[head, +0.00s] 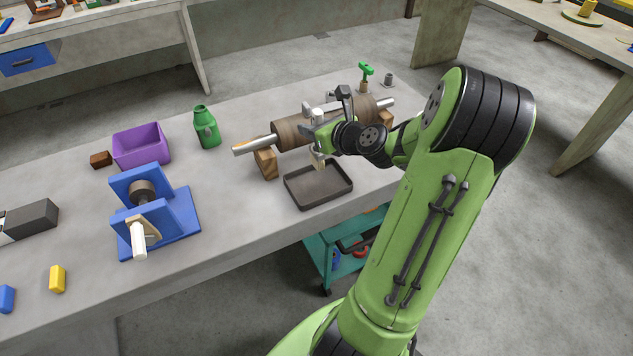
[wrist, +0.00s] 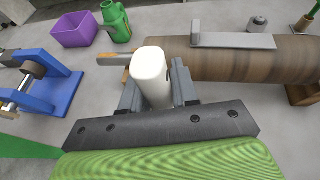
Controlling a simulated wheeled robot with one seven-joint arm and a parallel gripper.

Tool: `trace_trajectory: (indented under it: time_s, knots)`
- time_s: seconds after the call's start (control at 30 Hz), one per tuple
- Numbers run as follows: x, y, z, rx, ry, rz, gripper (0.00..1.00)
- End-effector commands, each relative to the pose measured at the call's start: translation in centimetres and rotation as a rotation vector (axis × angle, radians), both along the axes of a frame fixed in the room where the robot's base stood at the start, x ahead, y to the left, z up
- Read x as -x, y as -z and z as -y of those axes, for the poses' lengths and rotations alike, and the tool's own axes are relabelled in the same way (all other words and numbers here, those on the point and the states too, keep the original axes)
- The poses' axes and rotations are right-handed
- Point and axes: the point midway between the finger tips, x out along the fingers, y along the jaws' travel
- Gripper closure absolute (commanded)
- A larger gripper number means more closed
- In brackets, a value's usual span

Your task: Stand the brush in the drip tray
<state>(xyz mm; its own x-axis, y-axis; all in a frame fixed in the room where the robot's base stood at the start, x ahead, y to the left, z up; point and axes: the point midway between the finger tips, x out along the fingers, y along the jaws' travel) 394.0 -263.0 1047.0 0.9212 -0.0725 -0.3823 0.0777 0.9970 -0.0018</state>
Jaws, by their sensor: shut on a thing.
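The brush has a pale, rounded handle (wrist: 150,75) that stands up between my fingers in the wrist view. In the head view its handle top (head: 317,115) shows above my gripper (head: 318,137), and a beige lower end (head: 317,158) hangs below. My gripper is shut on the brush and holds it roughly upright. The drip tray (head: 346,192) is a shallow, dark, empty tray on the bench, just below and in front of the brush. The brush's lower end overlaps the tray's back rim in the picture; I cannot tell whether it touches.
A brown roller (head: 290,133) on wooden blocks lies close behind my gripper; it also shows in the wrist view (wrist: 240,64). A green jug (head: 206,127), purple bin (head: 142,146) and blue cranked stand (head: 185,212) stand left. Bare bench lies between stand and tray.

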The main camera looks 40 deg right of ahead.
Motion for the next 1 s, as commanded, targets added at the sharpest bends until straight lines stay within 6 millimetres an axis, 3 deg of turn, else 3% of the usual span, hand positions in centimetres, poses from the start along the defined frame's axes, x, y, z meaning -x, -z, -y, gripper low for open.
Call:
trace_trajectory:
  time_s: [0.03,0.1,0.4,0.73,0.77,0.9,1.0]
  knots:
    - [0.0,1.9,0.0,-0.008,0.000,-0.001,1.00]
    - [0.0,3.4,0.0,-0.006,0.000,-0.001,1.00]
    - [0.0,8.0,0.0,-0.005,0.002,-0.001,1.00]
    - [0.0,8.4,0.0,-0.001,0.000,-0.002,1.00]
    - [0.0,8.4,0.0,-0.001,0.000,-0.002,0.68]
    - [0.0,8.4,0.0,-0.001,0.000,-0.002,0.46]
    - [0.0,8.4,0.0,-0.001,0.000,-0.002,0.45]
